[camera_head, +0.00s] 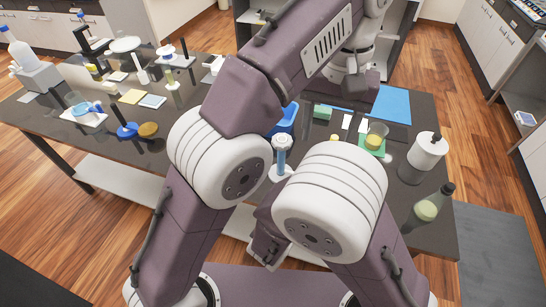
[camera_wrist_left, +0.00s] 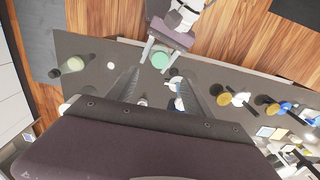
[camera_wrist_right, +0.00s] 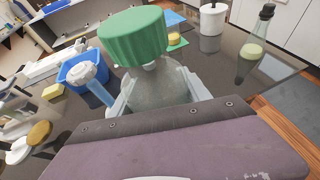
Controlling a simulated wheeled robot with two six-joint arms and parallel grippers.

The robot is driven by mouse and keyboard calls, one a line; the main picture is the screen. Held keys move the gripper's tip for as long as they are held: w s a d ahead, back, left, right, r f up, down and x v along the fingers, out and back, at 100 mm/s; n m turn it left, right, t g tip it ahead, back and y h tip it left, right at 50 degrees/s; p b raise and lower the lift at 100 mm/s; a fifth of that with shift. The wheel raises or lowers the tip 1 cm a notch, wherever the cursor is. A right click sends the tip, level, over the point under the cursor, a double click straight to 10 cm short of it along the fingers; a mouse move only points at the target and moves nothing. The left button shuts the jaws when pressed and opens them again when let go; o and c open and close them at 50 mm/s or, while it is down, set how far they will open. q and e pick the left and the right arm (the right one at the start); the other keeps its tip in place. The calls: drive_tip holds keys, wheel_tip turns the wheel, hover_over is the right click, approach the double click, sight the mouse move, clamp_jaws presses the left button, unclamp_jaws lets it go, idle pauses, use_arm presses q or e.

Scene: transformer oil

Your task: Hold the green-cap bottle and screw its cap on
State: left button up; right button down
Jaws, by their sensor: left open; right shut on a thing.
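The green cap (camera_wrist_right: 135,37) sits on top of the grey, translucent bottle (camera_wrist_right: 158,88) in the right wrist view, with a little neck showing under it. My right gripper (camera_wrist_right: 158,98) is shut around the bottle's body and holds it. In the left wrist view the green cap (camera_wrist_left: 160,61) is seen from above, between the right gripper's fingers (camera_wrist_left: 161,58). My left gripper (camera_wrist_left: 160,76) is open and empty, its fingertips spread on either side of the cap in the picture. How far they are above it I cannot tell. In the head view my arms hide the bottle and cap.
On the dark table stand a blue container (camera_wrist_right: 88,72), a white cylindrical container (camera_head: 422,155) and a dark-topped bottle of pale green liquid (camera_head: 426,210). A blue mat (camera_head: 393,103) lies at the back right. Labware (camera_head: 125,45) crowds the left side.

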use_arm(q)
drive_tip(key=w+a+f+n, duration=0.1)
drive_tip(key=w+a+f, duration=0.2)
drive_tip(key=a+f, duration=0.35)
drive_tip(key=w+a+f+n, duration=0.1)
drive_tip(key=w+a+f, duration=0.2)
drive_tip(key=a+f, duration=0.3)
drive_tip(key=s+a+f+n+t, duration=0.1)
drive_tip(key=s+a+f, duration=1)
drive_tip(key=f, duration=0.4)
drive_tip(key=shift+a+f, duration=0.15)
drive_tip(key=shift+a, duration=0.5)
drive_tip(key=shift+s, duration=0.1)
